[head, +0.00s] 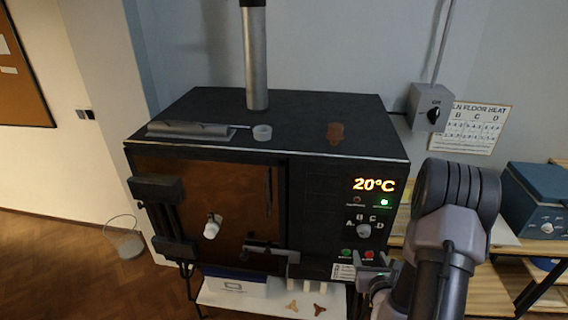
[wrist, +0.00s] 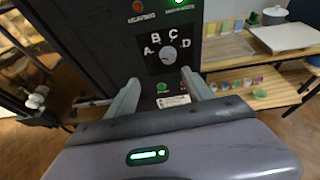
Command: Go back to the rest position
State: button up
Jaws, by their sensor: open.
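My gripper (head: 374,274) is at the lower right of the kiln's front, close to the control panel. In the wrist view my gripper (wrist: 160,92) is open, with nothing between its two fingers. The kiln (head: 312,215) is black with a brown door (head: 235,180) that looks shut. Its display (head: 374,184) reads 20°C, and a green lamp (head: 384,202) is lit. The dial (wrist: 168,54) sits among the letters A, B, C and D, above a green button (wrist: 161,87) that shows between my fingers. A red button (head: 368,254) is beside it in the head view.
A switch box (head: 427,107) hangs on the wall. A shelf with small coloured pots (wrist: 230,84) stands at right. Open floor lies at left, with a bucket (head: 125,243).

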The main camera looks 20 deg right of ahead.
jog(key=w+a+r+n+t+y+b, duration=0.1)
jog(key=w+a+r+n+y+b, duration=0.15)
jog(key=a, duration=0.35)
jog(key=w+a+r+n+t+y+b, duration=0.2)
jog(key=w+a+n+y, duration=0.2)
jog(key=a, duration=0.1)
jog(key=s+a+r+n+g+y+b, duration=0.1)
jog(key=a+r+n+g+y+b, duration=0.25)
jog(key=a, duration=0.55)
jog(key=s+a+r+n+y+b, duration=0.1)
jog(key=a+n+y+b, duration=0.2)
jog(key=a+n+y, duration=0.45)
jog(key=s+a+f+n+g+h+b, duration=0.1)
jog(key=s+a+f+n+g+b, duration=0.2)
jog(key=s+a+n+g+b, duration=0.25)
jog(key=s+a+f+n+g+h+b, duration=0.1)
jog(key=s+a+f+n+g+b, duration=0.1)
jog(key=s+a+n, duration=0.4)
jog(key=s+d+f+n+t+h+b, duration=0.1)
jog(key=s+d+f+n+h+b, duration=0.3)
jog(key=s, duration=0.6)
jog(key=d+n+h+b, duration=0.2)
jog(key=n+h, duration=0.1)
jog(key=shift+s+d+f+n+h, duration=0.2)
jog(key=shift+d+f+n+h, duration=0.1)
jog(key=shift+h, duration=0.05)
